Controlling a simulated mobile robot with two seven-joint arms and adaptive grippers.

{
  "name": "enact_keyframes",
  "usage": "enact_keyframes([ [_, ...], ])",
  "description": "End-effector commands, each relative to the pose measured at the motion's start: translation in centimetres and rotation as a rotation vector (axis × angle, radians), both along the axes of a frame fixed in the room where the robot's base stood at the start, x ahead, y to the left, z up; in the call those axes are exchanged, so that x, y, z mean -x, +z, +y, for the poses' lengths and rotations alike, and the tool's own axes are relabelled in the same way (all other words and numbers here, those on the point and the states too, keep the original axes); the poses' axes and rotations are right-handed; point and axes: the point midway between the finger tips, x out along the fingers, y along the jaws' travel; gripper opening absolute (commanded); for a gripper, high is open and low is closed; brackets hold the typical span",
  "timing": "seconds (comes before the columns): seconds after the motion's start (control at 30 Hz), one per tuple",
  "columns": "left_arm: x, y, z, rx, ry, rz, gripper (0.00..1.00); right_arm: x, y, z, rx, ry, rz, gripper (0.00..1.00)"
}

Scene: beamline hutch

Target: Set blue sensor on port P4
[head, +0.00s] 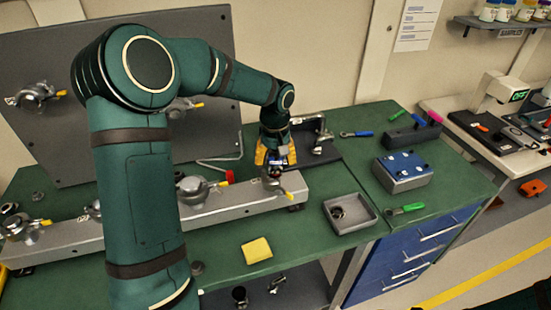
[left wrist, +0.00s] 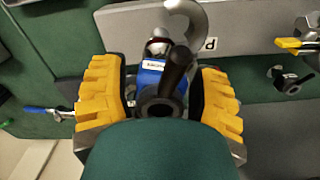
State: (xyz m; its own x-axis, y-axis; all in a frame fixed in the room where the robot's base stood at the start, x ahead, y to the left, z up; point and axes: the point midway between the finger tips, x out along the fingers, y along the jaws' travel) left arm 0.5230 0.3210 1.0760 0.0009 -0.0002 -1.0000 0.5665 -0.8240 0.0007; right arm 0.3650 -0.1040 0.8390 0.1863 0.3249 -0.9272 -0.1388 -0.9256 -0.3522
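My left gripper (head: 275,153), with yellow fingers, is just behind the right end of the grey rail (head: 240,203). In the left wrist view the gripper (left wrist: 165,92) has its fingers on both sides of the blue sensor (left wrist: 151,76), which has a white label and a dark round barrel. The fingers look closed on it. The sensor shows only as a small blue patch in the head view (head: 279,157). Right by it, at the rail's end, is a metal port fitting (head: 271,179) with a yellow lever. Its port number is not readable.
Other fittings (head: 195,189) sit along the rail to the left. A grey tray (head: 352,213), a yellow cloth (head: 257,250), a green-handled tool (head: 408,209) and a blue box (head: 402,170) lie on the green bench. A black stand with a metal elbow (head: 322,132) is behind the gripper.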

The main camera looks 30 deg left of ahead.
Motion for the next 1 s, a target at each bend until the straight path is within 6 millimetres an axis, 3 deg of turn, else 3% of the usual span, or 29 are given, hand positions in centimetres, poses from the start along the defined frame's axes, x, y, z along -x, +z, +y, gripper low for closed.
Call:
enact_keyframes([
  [0.33,0.0,0.1,0.0,-0.001,0.000,0.001,0.69,0.0,0.0,0.0,0.000,0.000,0.000,0.46],
  [0.47,-0.1,1.2,0.0,-0.001,0.001,-0.002,0.69,0.0,0.0,0.0,0.000,0.000,0.000,0.46],
  [0.8,-0.1,7.8,0.0,-0.001,0.001,-0.004,0.69,0.0,0.0,0.0,0.000,0.000,0.000,0.46],
  [1.0,0.0,10.8,0.0,0.000,0.000,-0.002,0.69,0.0,0.0,0.0,0.000,0.000,0.000,0.46],
])
